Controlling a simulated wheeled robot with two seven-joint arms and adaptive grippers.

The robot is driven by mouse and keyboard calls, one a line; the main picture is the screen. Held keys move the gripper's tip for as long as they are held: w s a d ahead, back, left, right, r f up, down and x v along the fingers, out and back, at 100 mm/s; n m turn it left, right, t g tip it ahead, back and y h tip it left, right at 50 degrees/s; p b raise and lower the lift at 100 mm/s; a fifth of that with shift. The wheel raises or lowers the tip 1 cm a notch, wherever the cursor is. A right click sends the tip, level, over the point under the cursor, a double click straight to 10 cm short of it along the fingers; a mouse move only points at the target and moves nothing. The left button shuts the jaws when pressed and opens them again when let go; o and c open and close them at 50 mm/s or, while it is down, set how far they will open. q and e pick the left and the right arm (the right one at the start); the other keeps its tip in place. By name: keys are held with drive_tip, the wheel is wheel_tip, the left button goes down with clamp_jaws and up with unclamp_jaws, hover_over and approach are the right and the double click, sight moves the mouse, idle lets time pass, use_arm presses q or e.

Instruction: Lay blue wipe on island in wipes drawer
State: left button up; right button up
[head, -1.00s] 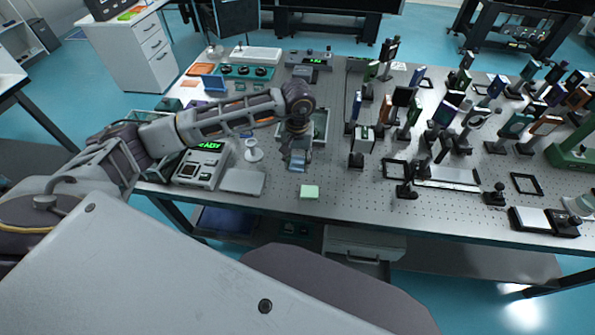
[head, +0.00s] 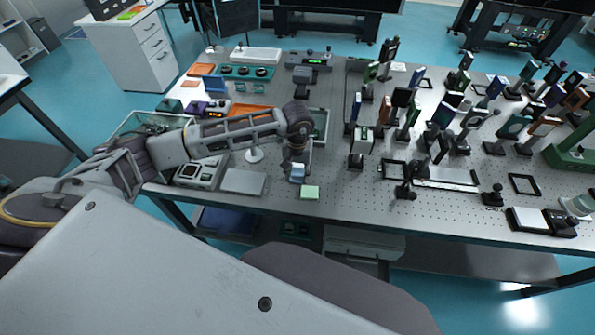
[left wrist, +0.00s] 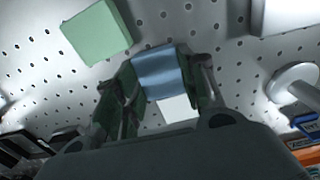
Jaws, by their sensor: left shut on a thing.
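My left gripper (head: 296,168) is shut on the blue wipe (head: 297,175), a small light-blue piece, near the front of the perforated table. In the left wrist view, the wipe (left wrist: 158,72) sits between the two fingers (left wrist: 155,85). I cannot tell from the head view how far it is above the tabletop. A pale drawer unit (head: 362,242) is under the table's front edge. Its inside is not clearly visible, and I cannot tell how far it is open. My right gripper is not in view.
A pale green block (head: 310,193) lies just in front of the left gripper. A grey flat plate (head: 243,181) and a white round stand (head: 254,154) are to its left. Many optical mounts fill the table's right side. A grey-green tray (head: 321,125) is behind the gripper.

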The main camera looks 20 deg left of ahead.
sight(298, 174)
use_arm(q)
drive_tip(key=shift+f, duration=0.15)
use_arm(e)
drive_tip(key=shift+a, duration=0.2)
use_arm(q)
drive_tip(key=shift+f, duration=0.15)
drive_tip(key=o, duration=0.7)
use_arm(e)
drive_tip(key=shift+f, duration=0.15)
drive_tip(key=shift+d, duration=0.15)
use_arm(q)
drive_tip(key=shift+r, duration=0.2)
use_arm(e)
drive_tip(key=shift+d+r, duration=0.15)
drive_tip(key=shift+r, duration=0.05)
use_arm(q)
drive_tip(key=shift+r+b, duration=1.05)
drive_tip(key=shift+r, duration=4.9)
drive_tip(key=shift+o, duration=0.4)
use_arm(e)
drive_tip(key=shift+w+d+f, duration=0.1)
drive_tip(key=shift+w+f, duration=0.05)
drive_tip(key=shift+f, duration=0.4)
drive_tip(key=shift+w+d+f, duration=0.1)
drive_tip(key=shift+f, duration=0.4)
